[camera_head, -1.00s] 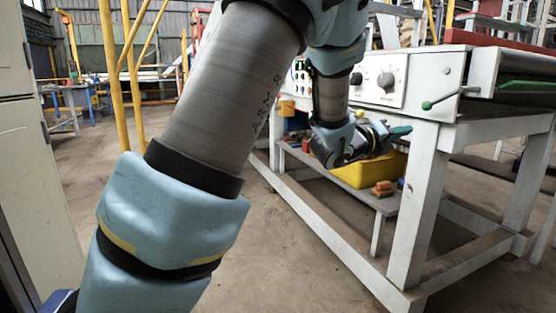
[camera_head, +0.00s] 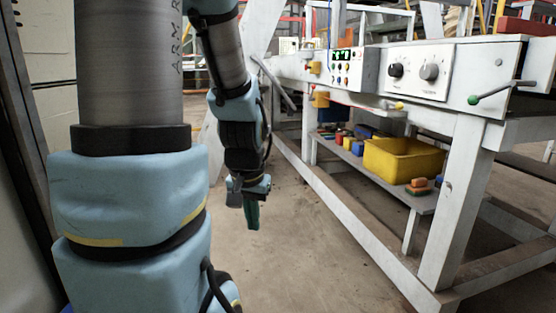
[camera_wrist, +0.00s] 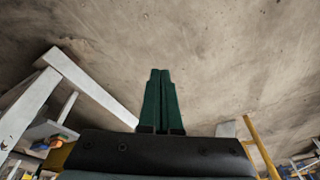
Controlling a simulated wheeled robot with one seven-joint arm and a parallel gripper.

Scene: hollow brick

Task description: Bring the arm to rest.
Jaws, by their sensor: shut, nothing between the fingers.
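My gripper (camera_head: 252,212) hangs at the end of my arm in the head view, pointing down over the bare concrete floor. It is left of the white workbench and apart from it. In the wrist view my gripper (camera_wrist: 160,74) shows its two dark green fingers side by side, closed together, with nothing held between them. Behind the fingertips there is only floor.
The white workbench (camera_head: 465,200) with knobs and a green-tipped lever (camera_head: 500,92) fills the right. On its lower shelf are a yellow bin (camera_head: 400,160) and several coloured blocks (camera_head: 418,186). A pale cabinet (camera_head: 32,90) stands close at left. Floor (camera_head: 310,260) between is clear.

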